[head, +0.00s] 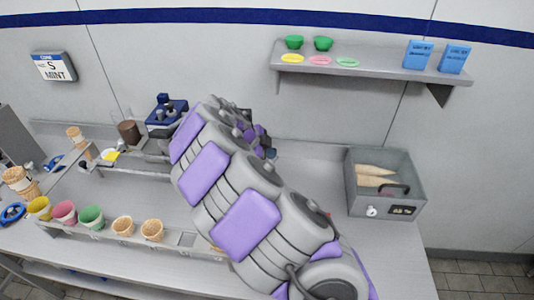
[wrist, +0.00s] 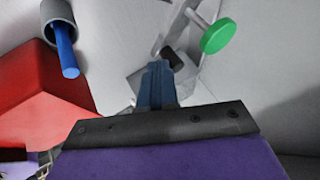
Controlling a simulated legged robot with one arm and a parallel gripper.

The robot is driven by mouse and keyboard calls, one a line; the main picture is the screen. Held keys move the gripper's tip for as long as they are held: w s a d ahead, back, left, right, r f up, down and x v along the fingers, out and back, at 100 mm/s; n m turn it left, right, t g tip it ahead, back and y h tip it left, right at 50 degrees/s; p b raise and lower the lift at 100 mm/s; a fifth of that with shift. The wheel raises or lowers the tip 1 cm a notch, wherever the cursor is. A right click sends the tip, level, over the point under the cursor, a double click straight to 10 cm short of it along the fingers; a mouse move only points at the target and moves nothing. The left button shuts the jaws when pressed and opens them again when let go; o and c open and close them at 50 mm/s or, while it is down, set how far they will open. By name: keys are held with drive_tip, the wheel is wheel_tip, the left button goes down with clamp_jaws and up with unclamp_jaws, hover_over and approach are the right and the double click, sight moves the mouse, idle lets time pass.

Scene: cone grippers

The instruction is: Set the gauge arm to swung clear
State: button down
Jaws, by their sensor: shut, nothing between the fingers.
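My gripper (wrist: 157,82) shows in the wrist view with its blue fingers together and nothing between them. Beyond the fingertips is a grey metal fitting with a small black block (wrist: 173,59). To its upper right, a green round knob (wrist: 217,36) sits on a pale stem. I cannot tell for sure which of these parts is the gauge arm, or how it is set. The fingers look apart from the green knob; contact with the grey fitting cannot be told. In the head view my own arm covers the middle of the counter and hides the fingertips.
In the wrist view a red block (wrist: 45,95) and a blue rod (wrist: 66,50) in a grey tube are at left. In the head view, a blue device (head: 167,108) stands behind the rack. A grey bin (head: 385,203) with cones is at right. Several cups line the front left.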

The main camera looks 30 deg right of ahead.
drive_tip(key=w+d+n+t, duration=0.1)
drive_tip(key=w+d+n, duration=0.1)
drive_tip(key=d, duration=0.3)
drive_tip(key=w+d+n+t+y, duration=0.1)
drive_tip(key=w+d+n+t, duration=0.1)
drive_tip(key=d, duration=0.3)
drive_tip(key=shift+w+n, duration=0.65)
drive_tip(key=shift+n, duration=0.15)
